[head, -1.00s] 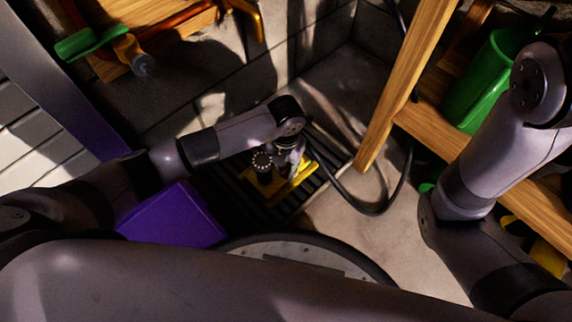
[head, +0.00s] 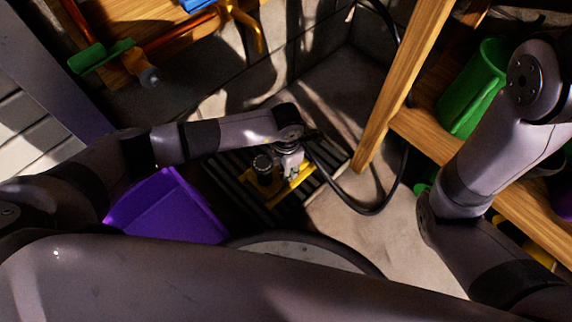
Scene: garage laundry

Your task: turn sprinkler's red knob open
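The sprinkler (head: 265,177) has a yellow base and a dark round part, and sits on the black slatted grate at the centre of the head view. I cannot make out a red knob; my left arm and gripper cover part of the sprinkler. My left gripper (head: 291,171) points down at the sprinkler's right side, very close to it. Its fingers are small and dark, so I cannot tell whether they are open or shut, or touching it. My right arm shows at the right, but its gripper is not in view.
A black hose (head: 372,209) curves across the floor right of the grate (head: 232,182). A purple bin (head: 170,212) stands at left. A wooden shelf (head: 425,132) holds a green watering can (head: 474,88). Another wooden shelf (head: 172,35) with tools is at upper left.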

